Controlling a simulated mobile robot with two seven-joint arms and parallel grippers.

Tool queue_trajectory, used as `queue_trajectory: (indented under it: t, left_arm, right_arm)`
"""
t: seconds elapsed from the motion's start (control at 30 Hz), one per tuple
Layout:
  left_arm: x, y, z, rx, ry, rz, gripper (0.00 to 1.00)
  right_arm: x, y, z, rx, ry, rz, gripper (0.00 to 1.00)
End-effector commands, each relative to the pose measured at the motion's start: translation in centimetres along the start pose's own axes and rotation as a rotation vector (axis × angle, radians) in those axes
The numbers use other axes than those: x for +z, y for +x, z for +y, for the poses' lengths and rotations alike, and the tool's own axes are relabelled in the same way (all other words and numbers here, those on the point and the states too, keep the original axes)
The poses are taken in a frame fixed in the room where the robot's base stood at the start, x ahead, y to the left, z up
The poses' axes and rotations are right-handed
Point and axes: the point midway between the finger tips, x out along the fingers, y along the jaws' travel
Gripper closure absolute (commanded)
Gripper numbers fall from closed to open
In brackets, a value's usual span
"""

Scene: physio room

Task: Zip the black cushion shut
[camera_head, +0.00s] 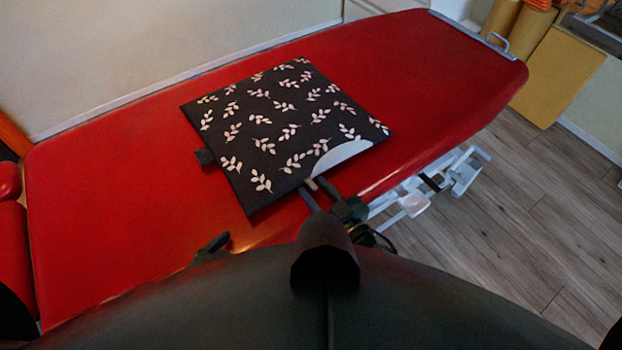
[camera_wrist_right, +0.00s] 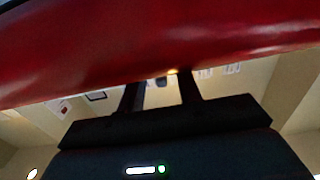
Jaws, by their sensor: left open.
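The black cushion (camera_head: 285,115) with white leaf sprigs lies flat on the red treatment table. A pale crescent (camera_head: 342,155) shows at its front right edge, and a small black tab (camera_head: 205,157) sticks out at its left edge. My right gripper (camera_head: 311,192) is at the table's near edge, close to the cushion's front edge; contact cannot be told. In the right wrist view its two fingers (camera_wrist_right: 160,92) stand apart. My left gripper (camera_head: 212,247) shows only as a dark piece at the table's near edge, left of the cushion. The zip pull cannot be made out.
The red table (camera_head: 110,210) is bare left of the cushion and at its far right end (camera_head: 430,70). A wall runs along its back. White frame parts (camera_head: 415,200) show below its near side. A tan box (camera_head: 558,75) stands at the right, with wood floor (camera_head: 500,215) before it.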

Motion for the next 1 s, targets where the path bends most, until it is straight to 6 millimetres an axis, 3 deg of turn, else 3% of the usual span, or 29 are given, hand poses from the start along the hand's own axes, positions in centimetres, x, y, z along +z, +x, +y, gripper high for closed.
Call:
queue_trajectory:
  t: [0.3,0.73,1.0]
  left_arm:
    - [-0.01,-0.01,0.16,0.003,-0.002,0.0,0.0]
    - [0.02,-0.01,0.3,0.005,-0.004,0.0,0.0]
    - [0.03,-0.02,0.29,0.004,-0.004,0.0,0.0]
  right_arm:
    - [-0.01,0.03,-0.12,0.0,0.0,0.0,0.65]
    - [-0.01,0.04,-0.1,0.0,0.0,0.0,1.0]
    - [-0.02,0.04,-0.09,0.0,0.0,0.0,1.0]
